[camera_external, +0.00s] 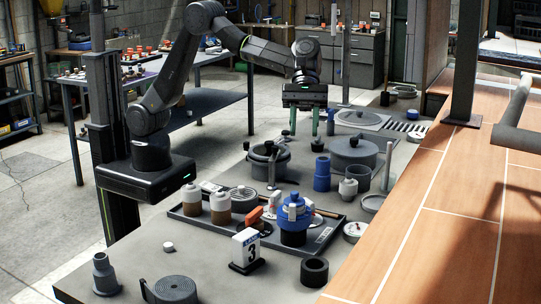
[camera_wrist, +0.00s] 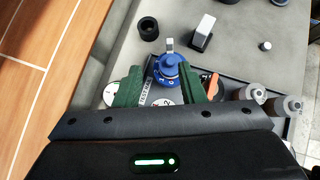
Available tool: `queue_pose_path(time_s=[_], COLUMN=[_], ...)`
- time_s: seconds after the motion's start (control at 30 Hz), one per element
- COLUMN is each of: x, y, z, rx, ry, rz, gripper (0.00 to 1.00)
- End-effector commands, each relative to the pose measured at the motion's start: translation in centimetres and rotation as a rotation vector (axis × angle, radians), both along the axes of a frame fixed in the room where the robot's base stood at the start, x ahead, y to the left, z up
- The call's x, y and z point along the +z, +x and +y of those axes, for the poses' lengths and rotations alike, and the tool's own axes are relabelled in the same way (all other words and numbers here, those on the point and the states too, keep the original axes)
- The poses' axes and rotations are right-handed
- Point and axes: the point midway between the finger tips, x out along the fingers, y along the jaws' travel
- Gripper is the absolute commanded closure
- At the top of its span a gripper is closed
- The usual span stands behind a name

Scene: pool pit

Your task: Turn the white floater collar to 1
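The white floater collar (camera_wrist: 166,103) lies between my finger bases in the wrist view, partly hidden by my gripper; a 2 shows on it. In the external view a white part behind the blue floater (camera_external: 294,232) seems to be it, mostly hidden. The blue floater (camera_wrist: 168,72) has marks around its collar and a grey upright tab. An orange floater (camera_external: 254,217) stands to its left; it also shows in the wrist view (camera_wrist: 212,86). My gripper (camera_external: 312,127) is open and empty, its green fingers pointing down, high above the bench behind the tray. It also shows in the wrist view (camera_wrist: 162,84).
The dark tray (camera_external: 195,223) also holds two brown bottles (camera_external: 220,207). A white card with a 3 (camera_external: 246,249) and a black ring (camera_external: 314,271) stand in front. Lidded pots (camera_external: 354,153) and a blue cylinder (camera_external: 321,174) stand behind. The front bench has some clear room.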

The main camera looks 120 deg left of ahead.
Motion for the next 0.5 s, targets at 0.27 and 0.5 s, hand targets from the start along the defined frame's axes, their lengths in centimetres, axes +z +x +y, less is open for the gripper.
queue_pose_path(time_s=[0.27,0.5], x=[-5.3,-7.4], y=[-0.2,0.4], z=[-3.3,-5.0], rx=[-0.032,-0.035], ry=[0.009,0.011], rz=[0.024,0.023], gripper=[0.64,0.64])
